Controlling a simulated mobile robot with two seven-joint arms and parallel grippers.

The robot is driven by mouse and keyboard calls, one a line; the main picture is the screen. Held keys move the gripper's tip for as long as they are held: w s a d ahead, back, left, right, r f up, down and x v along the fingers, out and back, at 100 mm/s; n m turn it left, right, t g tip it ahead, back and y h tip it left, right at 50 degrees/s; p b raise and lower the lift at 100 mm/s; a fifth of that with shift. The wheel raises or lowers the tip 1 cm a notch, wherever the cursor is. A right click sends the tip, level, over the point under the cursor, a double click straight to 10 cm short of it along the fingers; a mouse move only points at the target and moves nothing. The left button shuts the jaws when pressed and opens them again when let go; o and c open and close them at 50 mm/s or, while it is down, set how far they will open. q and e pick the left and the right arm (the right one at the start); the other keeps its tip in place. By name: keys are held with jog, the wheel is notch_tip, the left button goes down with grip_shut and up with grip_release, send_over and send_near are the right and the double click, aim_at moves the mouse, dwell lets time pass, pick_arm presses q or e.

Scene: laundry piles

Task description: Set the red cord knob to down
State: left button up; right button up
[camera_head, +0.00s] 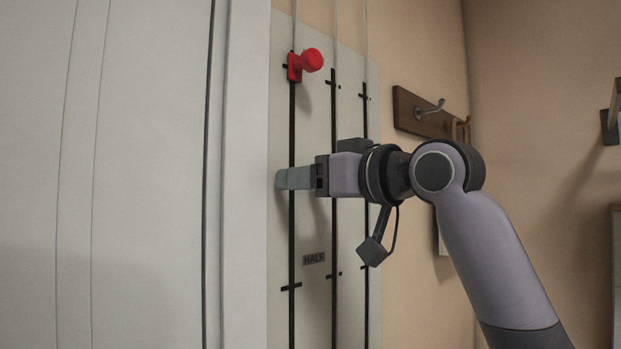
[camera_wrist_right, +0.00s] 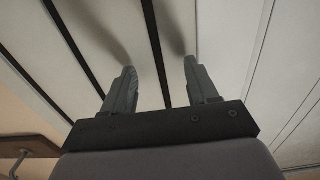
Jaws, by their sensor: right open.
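The red cord knob (camera_head: 307,64) sits near the top of the leftmost black slot on a pale wall panel (camera_head: 314,220), beside an upper tick mark. A cord runs up from it. My right gripper (camera_head: 282,179) is in front of the same slot, well below the knob and apart from it. In the right wrist view my right gripper (camera_wrist_right: 160,80) is open, with nothing between its fingers and a dark slot behind them. The knob is not in the wrist view. My left gripper is not in view.
A white door or cabinet front (camera_head: 110,180) stands left. A wooden hook rack (camera_head: 425,113) hangs right, near my right arm.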

grip_shut()
dwell(1.2)
jog(key=shift+o, duration=0.3)
grip_release()
jog(key=b+v, duration=0.2)
jog(key=v, duration=0.5)
jog(key=shift+b, duration=0.35)
jog(key=shift+s, duration=0.1)
